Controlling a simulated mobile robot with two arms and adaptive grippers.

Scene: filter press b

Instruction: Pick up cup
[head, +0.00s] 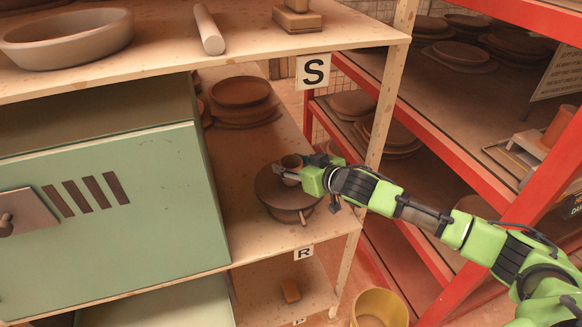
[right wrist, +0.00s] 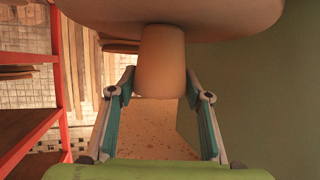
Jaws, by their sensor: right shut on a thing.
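The cup (head: 291,161) is small and brown and shows at the top of a dark round pot (head: 283,195) on the middle shelf. My right gripper (head: 288,174) is at the cup, coming in from the right. In the right wrist view the tan cup (right wrist: 160,58) is between the two fingers of my right gripper (right wrist: 160,82), which is shut on it. There the pot's wide round surface (right wrist: 215,15) fills the top edge, against the cup's end. I cannot tell whether the cup still touches the pot. My left gripper is out of view.
A green cabinet (head: 150,165) stands left of the pot. Stacked brown plates (head: 241,95) lie behind it. A wooden post (head: 390,95) and a red rack (head: 450,150) are on the right. The upper shelf (head: 180,75) overhangs at left.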

